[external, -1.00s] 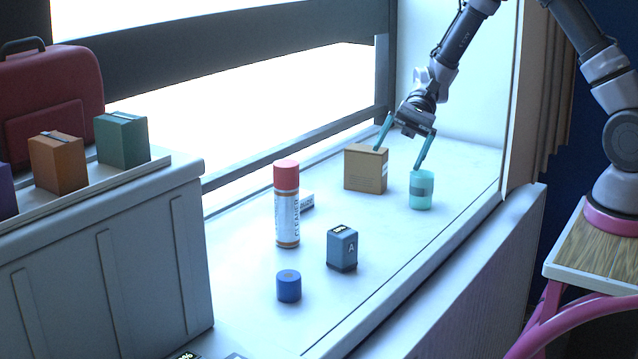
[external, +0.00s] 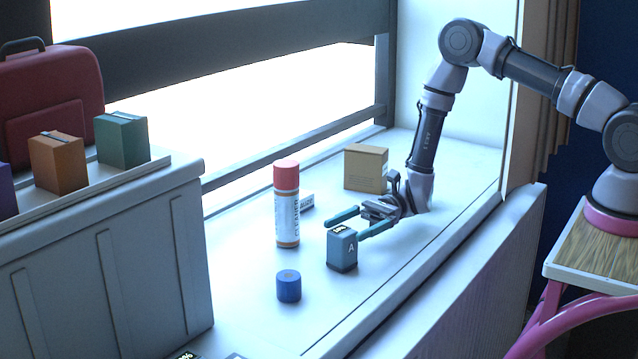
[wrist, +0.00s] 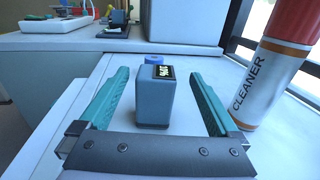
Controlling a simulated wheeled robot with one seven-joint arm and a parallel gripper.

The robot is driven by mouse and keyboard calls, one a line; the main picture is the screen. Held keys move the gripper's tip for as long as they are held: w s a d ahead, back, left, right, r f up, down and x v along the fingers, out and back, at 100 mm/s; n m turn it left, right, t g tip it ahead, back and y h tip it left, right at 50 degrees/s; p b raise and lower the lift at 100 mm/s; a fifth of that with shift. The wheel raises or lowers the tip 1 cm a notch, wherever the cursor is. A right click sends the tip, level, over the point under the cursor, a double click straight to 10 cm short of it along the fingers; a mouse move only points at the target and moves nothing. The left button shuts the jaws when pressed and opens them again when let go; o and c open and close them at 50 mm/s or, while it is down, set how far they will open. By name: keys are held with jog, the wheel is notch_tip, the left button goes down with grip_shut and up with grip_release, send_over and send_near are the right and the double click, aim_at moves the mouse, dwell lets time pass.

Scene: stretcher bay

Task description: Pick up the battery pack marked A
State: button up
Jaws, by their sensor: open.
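The battery pack marked A (external: 342,250) is a small blue-grey block standing upright on the white ledge, with a dark top and a label. My gripper (external: 343,226) is low over the ledge with its teal fingers spread wide and level. In the wrist view the battery pack (wrist: 155,100) stands upright between the two open fingers of my gripper (wrist: 158,100). Gaps show on both sides of it, so neither finger appears to touch it.
A blue cylinder (external: 289,287) stands in front of the pack. The ledge's right front is clear.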

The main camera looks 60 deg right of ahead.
aim_at(334, 239)
jog(key=shift+w+a+f, duration=0.1)
jog(key=shift+a, duration=0.9)
jog(key=shift+w+a+f, duration=0.1)
jog(key=shift+a+f, duration=0.05)
jog(key=shift+a, duration=0.85)
jog(key=shift+w+a+f, duration=0.1)
jog(key=shift+a, duration=0.9)
grip_shut()
